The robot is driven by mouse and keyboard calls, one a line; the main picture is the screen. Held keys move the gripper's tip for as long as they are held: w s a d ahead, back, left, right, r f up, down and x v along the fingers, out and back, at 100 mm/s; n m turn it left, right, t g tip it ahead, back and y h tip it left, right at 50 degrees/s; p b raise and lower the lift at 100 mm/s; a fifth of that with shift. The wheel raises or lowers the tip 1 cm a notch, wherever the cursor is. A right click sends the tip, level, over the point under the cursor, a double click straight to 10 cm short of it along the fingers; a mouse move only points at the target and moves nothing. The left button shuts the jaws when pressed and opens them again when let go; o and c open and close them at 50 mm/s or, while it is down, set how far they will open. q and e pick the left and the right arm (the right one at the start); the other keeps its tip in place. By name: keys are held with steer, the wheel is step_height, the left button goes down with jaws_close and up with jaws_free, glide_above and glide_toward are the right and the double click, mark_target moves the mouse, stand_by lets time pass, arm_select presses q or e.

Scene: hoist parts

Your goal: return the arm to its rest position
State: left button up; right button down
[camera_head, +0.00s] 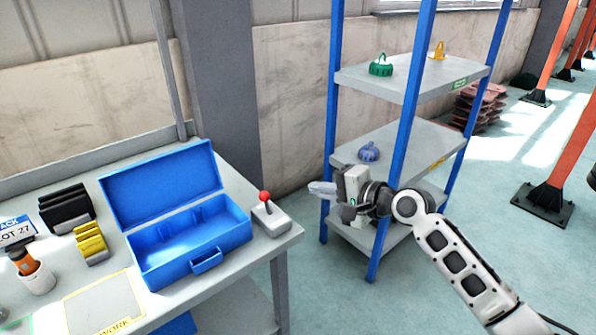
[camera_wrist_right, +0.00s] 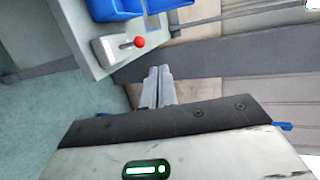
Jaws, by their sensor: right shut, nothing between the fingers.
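My right gripper (camera_head: 322,188) is shut and empty. It is held in the air in front of the blue-posted shelf, to the right of the workbench, and points left. In the right wrist view its two fingers (camera_wrist_right: 158,86) lie side by side, touching, with nothing between them. My right arm reaches in from the lower right. My left gripper is in neither view.
The shelf (camera_head: 402,82) holds a green part (camera_head: 380,66), a yellow part (camera_head: 438,51) and a blue part (camera_head: 369,152). On the workbench (camera_head: 262,255) are an open blue toolbox (camera_head: 192,262) and a red-knobbed joystick box (camera_head: 270,217). Orange posts stand at right.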

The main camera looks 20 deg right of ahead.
steer(key=s+a+f+n+g+h, duration=0.1)
steer(key=s+a+f+n, duration=0.2)
steer(key=s+f, duration=0.35)
steer(key=s+a+f+n+g+h, duration=0.1)
steer(key=s+a+f+n+h, duration=0.2)
steer(key=f, duration=0.6)
steer(key=s+a+f+n, duration=0.2)
steer(key=s+f+n, duration=0.1)
steer(key=s, duration=0.4)
steer(key=s+a+f+n, duration=0.3)
steer(key=s+n, duration=0.3)
steer(key=s, duration=0.1)
steer(key=shift+s+f+n+g, duration=0.2)
steer(key=shift+s+n+g, duration=0.1)
steer(key=shift+s+g, duration=0.1)
